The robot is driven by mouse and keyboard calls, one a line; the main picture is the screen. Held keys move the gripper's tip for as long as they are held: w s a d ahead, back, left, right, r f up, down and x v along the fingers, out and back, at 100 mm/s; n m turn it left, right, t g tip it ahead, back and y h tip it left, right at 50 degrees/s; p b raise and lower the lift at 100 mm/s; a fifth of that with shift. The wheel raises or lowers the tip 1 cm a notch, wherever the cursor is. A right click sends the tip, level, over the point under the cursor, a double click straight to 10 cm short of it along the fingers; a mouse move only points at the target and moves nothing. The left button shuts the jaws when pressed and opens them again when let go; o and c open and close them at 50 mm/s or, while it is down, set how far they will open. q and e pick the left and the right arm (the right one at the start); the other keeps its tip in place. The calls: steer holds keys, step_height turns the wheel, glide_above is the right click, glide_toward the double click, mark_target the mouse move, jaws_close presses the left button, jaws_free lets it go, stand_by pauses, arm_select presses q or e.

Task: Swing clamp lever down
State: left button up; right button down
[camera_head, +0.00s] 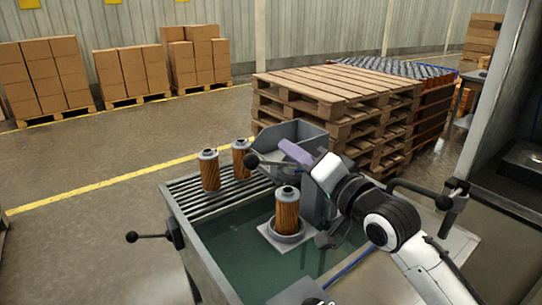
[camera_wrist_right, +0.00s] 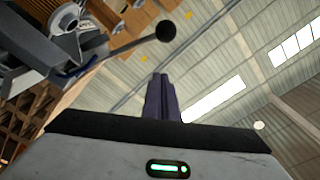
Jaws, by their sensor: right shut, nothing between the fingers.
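A lever with a black ball knob (camera_head: 253,160) reaches left from the grey fixture at the back of the tank. In the head view its rod looks nearly level. The knob also shows in the right wrist view (camera_wrist_right: 165,31), beyond the fingertips. My right gripper (camera_head: 286,146) has purple fingers, shut and empty, just above and right of the knob; the fingers also show in the wrist view (camera_wrist_right: 160,80). I see a gap from finger to knob in the wrist view. An orange filter cartridge (camera_head: 287,212) stands upright in a round seat before the fixture. My left gripper is not in view.
Two more cartridges (camera_head: 209,172) (camera_head: 241,160) stand on the slatted rack (camera_head: 190,200) at the tank's left back. Another ball lever (camera_head: 131,237) sticks out left of the tank. A black handle (camera_head: 420,192) stands on the right. Stacked pallets (camera_head: 335,95) are behind.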

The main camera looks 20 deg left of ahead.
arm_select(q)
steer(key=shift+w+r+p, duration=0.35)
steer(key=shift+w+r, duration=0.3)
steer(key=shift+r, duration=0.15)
arm_select(e)
steer(key=a, duration=0.1)
steer(key=a+f, duration=0.1)
steer(key=a, duration=0.1)
steer(key=a+f, duration=0.1)
steer(key=shift+s+a+f, duration=0.1)
steer(key=shift+a, duration=0.1)
